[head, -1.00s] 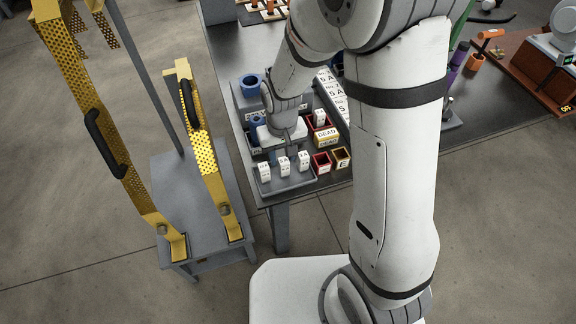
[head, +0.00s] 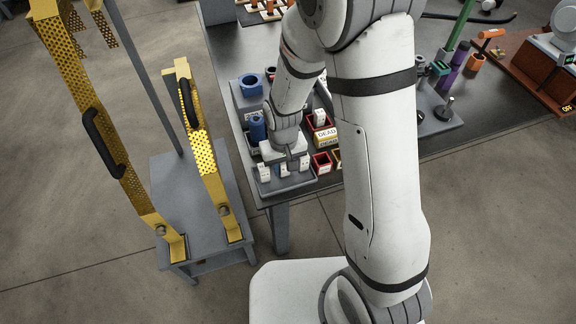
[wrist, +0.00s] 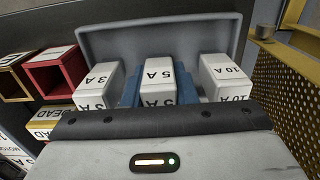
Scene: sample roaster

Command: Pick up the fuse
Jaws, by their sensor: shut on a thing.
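Three white fuses stand in a row in a grey tray (wrist: 158,40). In the wrist view they are marked 3 A (wrist: 98,86), 5 A (wrist: 158,76) and 10 A (wrist: 226,78). My gripper (wrist: 159,98) has its blue fingers on both sides of the middle 5 A fuse and is shut on it. In the head view my gripper (head: 284,166) reaches down over the tray (head: 288,186) and partly hides the fuses. The fuse's lower end is hidden, so I cannot tell whether it touches the tray floor.
A red open box (wrist: 56,74) and a yellow open box (wrist: 11,80) stand left of the tray in the wrist view. A yellow perforated frame (head: 207,150) stands left of the bench.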

